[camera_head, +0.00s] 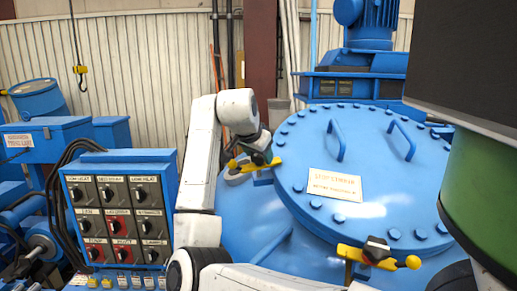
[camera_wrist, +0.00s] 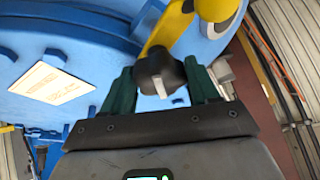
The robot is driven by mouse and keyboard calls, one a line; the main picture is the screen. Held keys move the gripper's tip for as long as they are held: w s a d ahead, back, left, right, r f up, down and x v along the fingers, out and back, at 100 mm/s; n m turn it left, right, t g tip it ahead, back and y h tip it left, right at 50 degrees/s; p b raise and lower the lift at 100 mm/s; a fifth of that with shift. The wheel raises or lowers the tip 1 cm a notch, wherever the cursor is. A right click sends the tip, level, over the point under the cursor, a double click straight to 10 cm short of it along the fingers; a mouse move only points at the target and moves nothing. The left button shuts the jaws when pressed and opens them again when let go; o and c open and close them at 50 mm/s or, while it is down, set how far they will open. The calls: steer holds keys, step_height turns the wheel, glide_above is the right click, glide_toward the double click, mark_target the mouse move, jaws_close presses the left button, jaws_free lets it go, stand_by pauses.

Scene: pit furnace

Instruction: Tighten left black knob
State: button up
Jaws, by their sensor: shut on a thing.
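The left black knob (camera_wrist: 160,75) sits on a yellow clamp arm (camera_wrist: 172,28) at the lid's edge. My gripper (camera_wrist: 160,82) has its dark green fingers on both sides of the knob, shut on it. In the head view my gripper (camera_head: 261,157) is at the left edge of the blue lid (camera_head: 300,130), over the yellow clamp (camera_head: 274,166); it hides most of the left knob there. A second black knob (camera_head: 377,248) on a yellow clamp stands at the lid's front right, apart from my gripper.
The lid carries two blue handles (camera_head: 336,140), many rim bolts and a label plate (camera_head: 335,185). A control box (camera_head: 118,210) with rotary switches stands at left. A blue motor (camera_head: 372,22) is behind. A large green and black object (camera_head: 490,190) blocks the right side.

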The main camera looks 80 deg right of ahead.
steer(key=m, duration=0.2)
steer(key=m+g+p, duration=0.1)
steer(key=m, duration=0.1)
steer(key=shift+w+r+m+g+y, duration=0.1)
steer(key=shift+m+g+y, duration=0.2)
steer(key=shift+m+y, duration=0.1)
steer(key=m, duration=0.2)
steer(key=m+g+y, duration=0.1)
steer(key=m, duration=0.2)
steer(key=shift+y, duration=0.3)
steer(key=o, duration=1)
steer(key=shift+c, duration=0.2)
steer(key=b+v, duration=0.2)
steer(key=v, duration=0.8)
steer(key=shift+w+r, duration=0.2)
steer(key=shift+r, duration=0.1)
steer(key=shift+a, duration=0.1)
